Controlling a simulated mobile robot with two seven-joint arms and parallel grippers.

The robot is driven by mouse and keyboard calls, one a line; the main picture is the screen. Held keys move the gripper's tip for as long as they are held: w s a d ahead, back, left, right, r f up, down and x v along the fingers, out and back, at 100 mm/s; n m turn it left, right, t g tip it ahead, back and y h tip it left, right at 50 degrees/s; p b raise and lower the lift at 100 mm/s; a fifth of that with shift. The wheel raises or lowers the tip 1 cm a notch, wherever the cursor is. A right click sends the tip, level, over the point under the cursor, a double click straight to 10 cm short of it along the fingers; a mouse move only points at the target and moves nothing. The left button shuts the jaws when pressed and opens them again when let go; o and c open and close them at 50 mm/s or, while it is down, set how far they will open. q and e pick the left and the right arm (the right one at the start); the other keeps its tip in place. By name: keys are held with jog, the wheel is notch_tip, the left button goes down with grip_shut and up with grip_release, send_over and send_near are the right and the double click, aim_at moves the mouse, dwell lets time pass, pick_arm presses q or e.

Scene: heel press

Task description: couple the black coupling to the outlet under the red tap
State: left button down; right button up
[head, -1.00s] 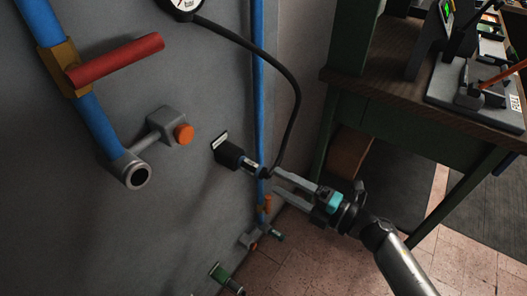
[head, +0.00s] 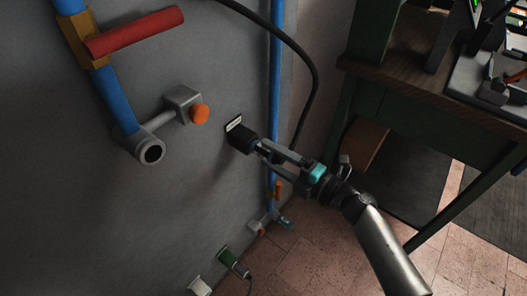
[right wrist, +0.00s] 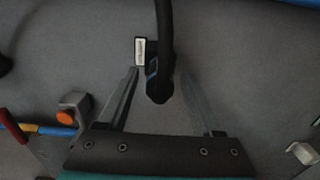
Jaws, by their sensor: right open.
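The red tap (head: 135,33) is a red lever on a blue pipe at the upper left. Below it the pipe ends in a grey round outlet (head: 152,152) with a dark, empty opening. The black coupling (head: 241,139) sits at the wall by a small white label, with a black hose on it. My right gripper (head: 266,151) is open at the coupling. In the right wrist view its fingers stand on either side of the coupling (right wrist: 157,85), with visible gaps. The hose partly hides the coupling there. My left gripper is out of view.
A grey side fitting with an orange knob (head: 200,114) sticks out beside the outlet. A second blue pipe (head: 276,90) runs down the wall behind the hose (head: 313,80). A wooden bench (head: 430,85) stands at right.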

jog(key=shift+x, duration=1.2)
dwell(0.4)
grip_shut()
dwell(0.5)
dwell(0.9)
jog(key=shift+p+v, duration=0.55)
jog(key=shift+v, duration=2.5)
